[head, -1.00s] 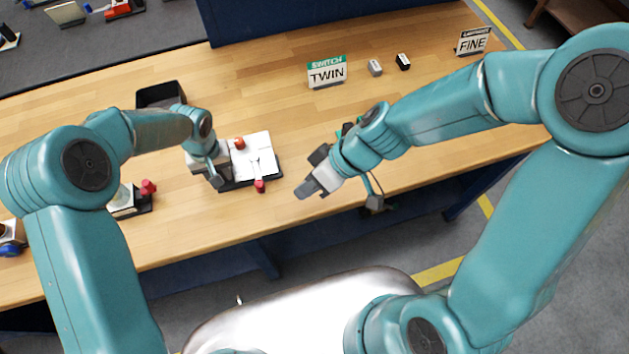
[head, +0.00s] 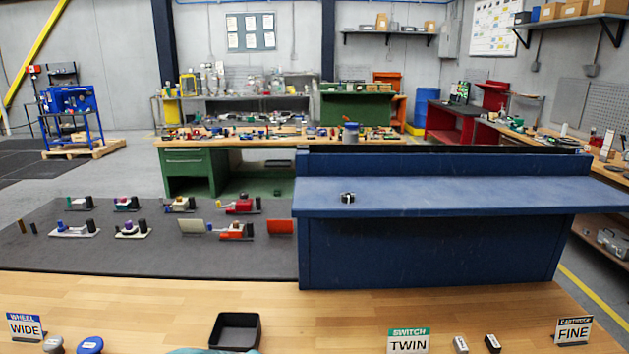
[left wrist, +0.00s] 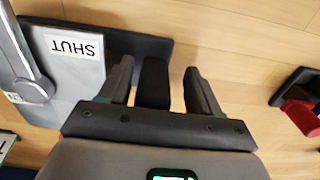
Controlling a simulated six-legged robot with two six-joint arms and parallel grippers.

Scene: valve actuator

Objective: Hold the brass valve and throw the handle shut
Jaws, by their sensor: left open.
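In the left wrist view, my left gripper (left wrist: 158,66) is open. Its fingers stand on either side of a black block (left wrist: 153,84), with a gap on each side. The block is at the edge of a dark base (left wrist: 150,47). A pale plate with a "SHUT" label (left wrist: 74,46) lies on that base. A grey metal handle (left wrist: 14,50) with a round pivot lies at the plate's left, its bar pointing up and away from the label. No brass-coloured part is visible. My right gripper is not in view.
In the left wrist view, a red part (left wrist: 302,114) on a black base stands at the right, with bare wood between. In the head view, a black tray (head: 235,331), a "TWIN" sign (head: 409,341) and a "FINE" sign (head: 573,331) stand on the wooden bench.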

